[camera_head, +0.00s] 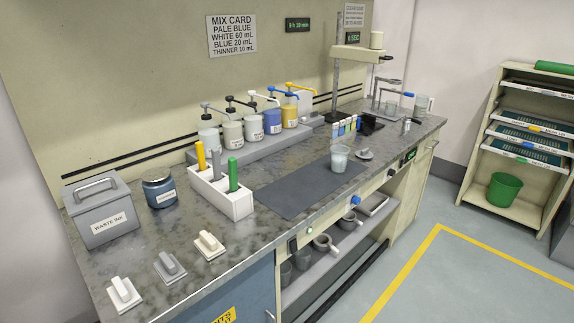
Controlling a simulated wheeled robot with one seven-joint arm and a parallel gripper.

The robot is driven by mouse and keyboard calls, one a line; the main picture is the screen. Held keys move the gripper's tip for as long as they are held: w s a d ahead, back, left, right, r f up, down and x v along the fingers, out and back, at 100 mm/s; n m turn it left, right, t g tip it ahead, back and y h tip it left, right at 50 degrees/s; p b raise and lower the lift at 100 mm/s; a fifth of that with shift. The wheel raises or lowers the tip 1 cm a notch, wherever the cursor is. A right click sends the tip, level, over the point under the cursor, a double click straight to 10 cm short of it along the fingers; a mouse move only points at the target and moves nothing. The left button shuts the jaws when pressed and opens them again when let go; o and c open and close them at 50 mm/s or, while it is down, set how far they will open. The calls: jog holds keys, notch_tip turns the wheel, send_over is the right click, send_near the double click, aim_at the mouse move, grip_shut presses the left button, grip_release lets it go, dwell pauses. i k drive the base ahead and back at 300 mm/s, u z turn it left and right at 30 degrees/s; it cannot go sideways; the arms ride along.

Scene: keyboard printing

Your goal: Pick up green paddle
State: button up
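A grey paddle (214,167) stands in the middle slot and a yellow paddle (200,157) in the left slot. The holder sits on the speckled counter (185,232), at the left edge of a dark mat. My gripper is not in this view.
The dark mat (290,192) holds a clear cup (340,158). Pump jars (230,133) stand on a shelf behind. A blue jar (159,190) and waste ink box (100,212) are left. Handled blocks (168,267) lie in front. The floor (450,290) before the bench is clear.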

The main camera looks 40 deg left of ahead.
aim_at(233, 185)
jog(key=u, duration=0.45)
jog(key=i, duration=1.55)
jog(key=u, duration=1.55)
jog(key=i, duration=0.8)
jog(key=u, duration=0.95)
